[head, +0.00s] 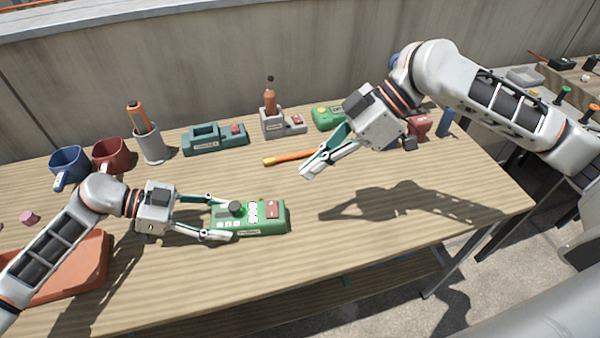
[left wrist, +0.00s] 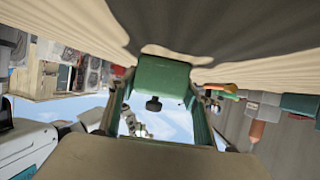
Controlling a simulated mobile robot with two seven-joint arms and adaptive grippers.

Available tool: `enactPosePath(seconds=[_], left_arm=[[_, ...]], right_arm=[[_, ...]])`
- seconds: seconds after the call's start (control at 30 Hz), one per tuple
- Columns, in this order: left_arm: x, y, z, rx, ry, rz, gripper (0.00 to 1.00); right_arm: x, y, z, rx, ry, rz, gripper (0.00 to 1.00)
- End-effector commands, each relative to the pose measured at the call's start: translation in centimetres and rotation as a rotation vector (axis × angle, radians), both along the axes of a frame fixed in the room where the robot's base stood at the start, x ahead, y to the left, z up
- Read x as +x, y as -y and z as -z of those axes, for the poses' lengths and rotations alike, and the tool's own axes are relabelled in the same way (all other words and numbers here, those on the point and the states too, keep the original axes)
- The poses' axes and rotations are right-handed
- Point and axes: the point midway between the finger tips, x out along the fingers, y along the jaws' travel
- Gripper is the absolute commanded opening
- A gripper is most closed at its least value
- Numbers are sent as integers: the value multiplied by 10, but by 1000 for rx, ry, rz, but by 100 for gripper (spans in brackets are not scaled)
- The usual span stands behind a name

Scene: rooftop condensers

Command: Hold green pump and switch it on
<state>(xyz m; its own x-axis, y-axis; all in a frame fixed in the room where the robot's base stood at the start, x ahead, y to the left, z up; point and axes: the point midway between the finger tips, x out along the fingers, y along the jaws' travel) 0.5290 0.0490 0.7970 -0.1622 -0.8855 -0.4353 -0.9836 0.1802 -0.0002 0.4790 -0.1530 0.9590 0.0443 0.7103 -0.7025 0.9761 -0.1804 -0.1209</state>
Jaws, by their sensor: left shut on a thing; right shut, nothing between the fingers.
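The green pump (head: 262,226) lies on the wooden table in the middle of the head view. It has a black knob, white round dials and a red switch (head: 272,208) at its right end. I cannot tell the switch's position. My left gripper (head: 221,216) is shut on the pump's left part, one finger on each long side. The pump also shows between the fingers in the left wrist view (left wrist: 162,76). My right gripper (head: 308,168) is shut and empty above the table, apart from the pump, to its upper right.
Along the back stand a blue mug (head: 70,165), a red mug (head: 112,154), a grey holder (head: 150,146), a teal device (head: 213,138) and a grey device with a bottle (head: 270,122). An orange stick (head: 290,157) lies behind the pump. The table's front right is clear.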

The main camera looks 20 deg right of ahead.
Motion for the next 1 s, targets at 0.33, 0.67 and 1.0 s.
enactPosePath(seconds=[0.33, 0.67, 1.0], left_arm=[[0, 0, -1, -1, 0, 1, 29], [0, 0, 0, -1, 0, 1, 68], [0, 0, 0, 0, 0, 1, 83]], right_arm=[[-1, 2, -3, 0, 0, 0, 0], [-1, 2, -3, 0, 0, 0, 0], [-1, 2, -2, 1, 0, 0, 0]])
